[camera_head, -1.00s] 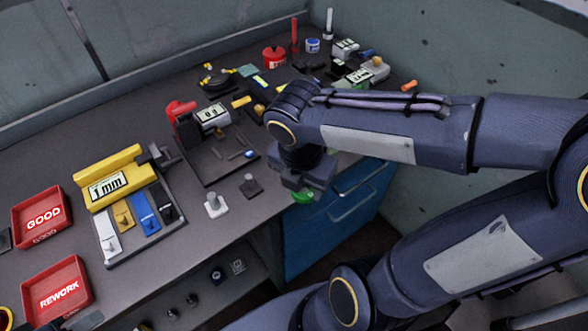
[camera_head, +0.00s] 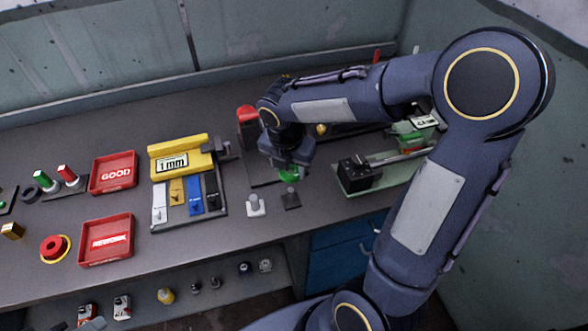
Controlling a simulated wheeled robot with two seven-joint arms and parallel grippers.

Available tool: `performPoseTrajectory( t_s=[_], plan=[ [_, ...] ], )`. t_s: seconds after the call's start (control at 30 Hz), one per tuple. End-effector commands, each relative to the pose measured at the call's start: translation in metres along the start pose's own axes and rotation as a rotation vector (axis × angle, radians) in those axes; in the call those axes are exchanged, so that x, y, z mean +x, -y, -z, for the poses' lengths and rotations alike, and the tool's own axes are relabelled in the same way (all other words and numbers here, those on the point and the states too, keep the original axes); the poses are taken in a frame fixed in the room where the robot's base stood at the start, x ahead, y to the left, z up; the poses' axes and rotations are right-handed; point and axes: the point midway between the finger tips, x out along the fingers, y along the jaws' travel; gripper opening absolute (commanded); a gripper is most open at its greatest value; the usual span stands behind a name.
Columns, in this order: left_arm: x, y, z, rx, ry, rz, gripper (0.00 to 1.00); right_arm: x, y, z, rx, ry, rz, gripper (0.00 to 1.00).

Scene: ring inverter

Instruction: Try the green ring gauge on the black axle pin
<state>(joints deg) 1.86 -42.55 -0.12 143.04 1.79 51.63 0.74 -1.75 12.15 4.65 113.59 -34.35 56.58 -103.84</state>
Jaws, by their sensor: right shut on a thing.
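The green ring gauge (camera_head: 289,175) is in my right gripper (camera_head: 288,168), which is shut on it. The gripper points down, and its fingers hide much of the ring. The black axle pin (camera_head: 291,196) stands upright on a small dark square base on the bench. The ring shows just above the pin in the picture and looks apart from it; the exact height and alignment cannot be told. A light grey pin (camera_head: 254,204) on a white base stands just left of it. My left gripper is not in view.
A yellow gauge block marked 1 mm (camera_head: 175,160) with a coloured slotted rack (camera_head: 222,208) stands to the left. Red GOOD (camera_head: 115,174) and REWORK (camera_head: 107,241) trays lie further left. A green-based device (camera_head: 357,175) stands close right of the pin. The bench front edge is near.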

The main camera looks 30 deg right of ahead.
Motion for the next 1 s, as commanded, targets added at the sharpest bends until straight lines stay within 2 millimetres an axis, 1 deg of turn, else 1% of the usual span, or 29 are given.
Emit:
performPoseTrajectory(
  t_s=[0.33, 0.8, 1.0],
  plan=[
    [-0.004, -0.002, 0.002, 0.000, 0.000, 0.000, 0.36, -0.001, 0.000, 0.001, 0.000, 0.000, 0.001, 0.18],
    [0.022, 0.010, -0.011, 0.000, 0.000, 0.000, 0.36, 0.041, 0.000, 0.007, 0.001, 0.001, 0.001, 0.18],
    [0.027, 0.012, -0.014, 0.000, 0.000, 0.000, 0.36, 0.052, 0.000, 0.009, 0.001, 0.000, 0.001, 0.18]
  ],
)
